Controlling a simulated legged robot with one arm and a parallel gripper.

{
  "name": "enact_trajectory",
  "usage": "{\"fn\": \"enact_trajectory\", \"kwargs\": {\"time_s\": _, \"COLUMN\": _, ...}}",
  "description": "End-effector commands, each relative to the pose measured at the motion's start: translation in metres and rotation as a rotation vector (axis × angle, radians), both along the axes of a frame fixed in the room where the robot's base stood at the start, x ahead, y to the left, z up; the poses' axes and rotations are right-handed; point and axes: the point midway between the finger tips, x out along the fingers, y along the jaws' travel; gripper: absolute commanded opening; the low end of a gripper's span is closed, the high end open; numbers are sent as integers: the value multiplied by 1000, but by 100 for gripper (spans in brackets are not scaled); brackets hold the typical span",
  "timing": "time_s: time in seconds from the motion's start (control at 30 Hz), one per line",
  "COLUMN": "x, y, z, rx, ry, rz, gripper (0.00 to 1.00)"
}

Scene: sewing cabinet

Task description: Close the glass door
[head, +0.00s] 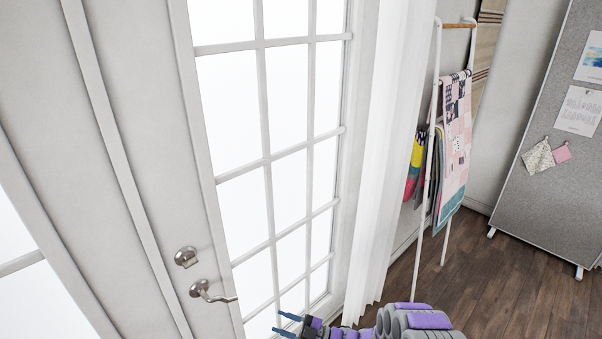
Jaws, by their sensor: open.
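The white glass door (202,140), with a grid of bright panes, fills the left and middle of the head view. A metal lever handle (208,292) sits low on its left stile, with a round lock (186,257) above it. I cannot tell from this view how far the door stands open. My gripper (280,323) is at the bottom edge, to the right of the handle and lower in the picture. Its two blue fingers are apart, with nothing seen between them, and point left. I cannot tell whether they touch the door.
A white curtain (382,150) hangs to the right of the panes. A white ladder rack (429,170) with draped quilts (457,140) stands beyond it. A grey pinboard (545,200) on feet is at the far right. Dark wood floor (490,280) is clear between them.

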Motion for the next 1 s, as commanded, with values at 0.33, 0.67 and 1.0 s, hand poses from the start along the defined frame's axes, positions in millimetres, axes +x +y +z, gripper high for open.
{"fn": "enact_trajectory", "kwargs": {"time_s": 0.33, "x": 82, "y": -44, "z": 2, "rx": -365, "ry": 42, "rz": -203, "gripper": 41}}
{"fn": "enact_trajectory", "kwargs": {"time_s": 0.67, "x": 155, "y": -136, "z": 43, "rx": -727, "ry": 159, "rz": -534, "gripper": 41}}
{"fn": "enact_trajectory", "kwargs": {"time_s": 1.0, "x": 166, "y": -236, "z": 126, "rx": -950, "ry": 354, "rz": -908, "gripper": 41}}
